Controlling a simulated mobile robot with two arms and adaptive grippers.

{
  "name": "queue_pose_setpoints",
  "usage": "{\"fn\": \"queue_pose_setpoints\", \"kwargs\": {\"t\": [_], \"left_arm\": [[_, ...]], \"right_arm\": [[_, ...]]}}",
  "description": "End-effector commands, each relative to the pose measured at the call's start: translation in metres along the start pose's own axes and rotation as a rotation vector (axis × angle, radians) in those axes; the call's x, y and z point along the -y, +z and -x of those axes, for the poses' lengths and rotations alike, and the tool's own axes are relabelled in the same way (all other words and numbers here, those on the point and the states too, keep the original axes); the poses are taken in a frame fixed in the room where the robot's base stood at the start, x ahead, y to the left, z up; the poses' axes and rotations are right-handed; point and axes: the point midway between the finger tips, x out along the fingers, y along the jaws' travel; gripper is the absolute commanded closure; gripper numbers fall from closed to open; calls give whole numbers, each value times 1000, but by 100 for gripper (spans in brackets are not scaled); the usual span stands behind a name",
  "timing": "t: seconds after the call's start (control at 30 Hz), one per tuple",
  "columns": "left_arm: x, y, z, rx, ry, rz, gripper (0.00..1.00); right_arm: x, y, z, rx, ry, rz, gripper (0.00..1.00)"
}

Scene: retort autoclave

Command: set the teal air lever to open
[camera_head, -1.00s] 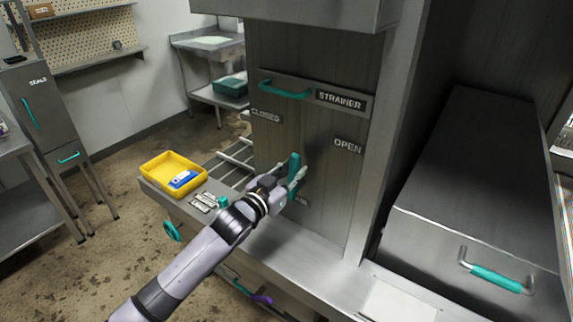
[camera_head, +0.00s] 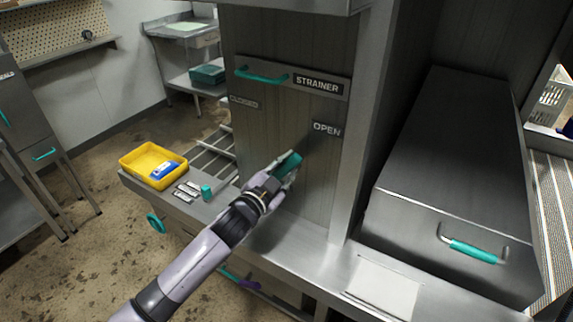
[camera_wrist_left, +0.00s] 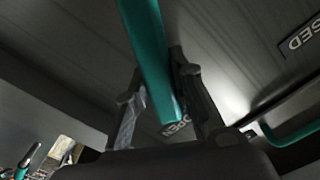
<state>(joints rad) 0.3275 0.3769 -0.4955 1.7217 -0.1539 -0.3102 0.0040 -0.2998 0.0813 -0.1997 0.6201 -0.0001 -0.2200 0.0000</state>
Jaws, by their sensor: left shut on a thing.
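The teal air lever (camera_head: 289,162) is on the grey panel, between the CLOSED label (camera_head: 243,102) and the OPEN label (camera_head: 327,129). It leans up and to the right, toward OPEN. My left gripper (camera_head: 281,176) is shut on the lever and hides its lower part. In the left wrist view the lever (camera_wrist_left: 148,50) runs down between the two fingers (camera_wrist_left: 158,97), with the OPEN label partly hidden behind it. My right gripper is not in view.
A STRAINER drawer with a teal handle (camera_head: 262,75) sits above the lever. A yellow tray (camera_head: 133,165) with a blue item stands on the ledge at left. A large steel box (camera_head: 440,170) with a teal handle (camera_head: 473,251) stands at right.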

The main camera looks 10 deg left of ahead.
Motion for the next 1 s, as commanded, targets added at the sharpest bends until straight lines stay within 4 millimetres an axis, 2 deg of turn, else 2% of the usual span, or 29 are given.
{"fn": "queue_pose_setpoints", "kwargs": {"t": [0.33, 0.37, 0.6, 0.67, 1.0], "left_arm": [[-1, 1, 0, 1, 1, -13, 100], [-1, 1, 0, 1, 2, -13, 77], [-1, 1, 0, 1, 1, -9, 61], [-1, 1, 0, 1, 1, -8, 57], [-1, 1, 3, 1, 1, -6, 57]], "right_arm": [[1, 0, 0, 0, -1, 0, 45], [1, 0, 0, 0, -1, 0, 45], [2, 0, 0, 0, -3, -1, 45], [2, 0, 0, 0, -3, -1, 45], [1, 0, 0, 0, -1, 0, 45]]}}
